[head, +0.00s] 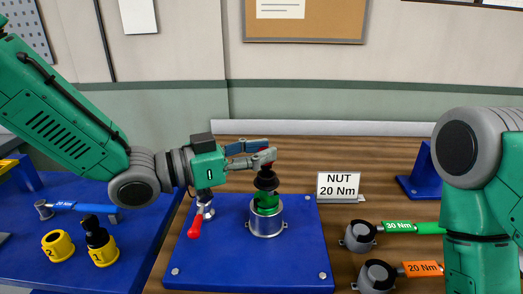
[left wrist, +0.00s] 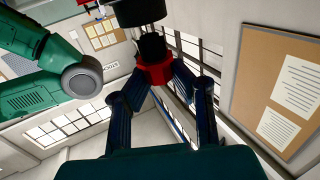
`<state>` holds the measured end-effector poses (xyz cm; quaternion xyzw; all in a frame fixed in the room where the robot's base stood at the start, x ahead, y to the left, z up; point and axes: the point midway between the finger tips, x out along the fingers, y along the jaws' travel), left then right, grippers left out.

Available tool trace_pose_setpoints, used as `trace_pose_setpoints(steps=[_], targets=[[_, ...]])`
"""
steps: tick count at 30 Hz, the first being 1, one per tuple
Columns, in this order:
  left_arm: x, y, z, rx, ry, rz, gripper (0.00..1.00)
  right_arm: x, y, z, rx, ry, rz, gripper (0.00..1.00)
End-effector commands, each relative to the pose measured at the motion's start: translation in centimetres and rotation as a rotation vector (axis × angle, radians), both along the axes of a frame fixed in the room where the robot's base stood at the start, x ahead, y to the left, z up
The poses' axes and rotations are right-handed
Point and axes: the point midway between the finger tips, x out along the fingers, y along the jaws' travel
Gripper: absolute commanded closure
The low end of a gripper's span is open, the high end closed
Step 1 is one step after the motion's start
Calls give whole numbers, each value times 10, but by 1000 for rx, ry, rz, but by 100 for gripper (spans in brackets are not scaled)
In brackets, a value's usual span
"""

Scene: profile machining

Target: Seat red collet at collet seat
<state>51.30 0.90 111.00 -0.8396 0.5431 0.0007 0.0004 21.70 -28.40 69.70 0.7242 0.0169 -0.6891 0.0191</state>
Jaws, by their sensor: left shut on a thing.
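My left gripper (head: 268,156) is shut on the red collet, above the blue plate (head: 225,265). The collet shows as a small red ring between the fingertips in the left wrist view (left wrist: 155,74); in the head view the fingers mostly hide it. Directly under the fingertips is a black holder (head: 266,181), upright above a green part (head: 266,202) in a silver cup (head: 268,222). The black holder is also at the top edge of the left wrist view (left wrist: 138,12). I cannot tell whether the collet touches it. My right gripper is out of view.
A red-handled clamp (head: 194,226) stands left of the cup. A nut torque sign (head: 339,186), a green-handled wrench (head: 398,227) and an orange-handled wrench (head: 417,269) are at right. Yellow numbered holders (head: 58,246) and a blue-handled wrench (head: 78,207) are at left.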

Motion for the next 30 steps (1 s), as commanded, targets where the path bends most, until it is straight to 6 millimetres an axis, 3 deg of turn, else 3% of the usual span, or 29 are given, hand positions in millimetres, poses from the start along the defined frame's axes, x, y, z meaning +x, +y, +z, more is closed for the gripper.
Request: trace_pose_setpoints(steps=[13,30], targets=[[-1,-18,0,13,-1,-3,100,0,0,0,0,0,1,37],[-1,-16,0,11,0,-2,100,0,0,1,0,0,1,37]])
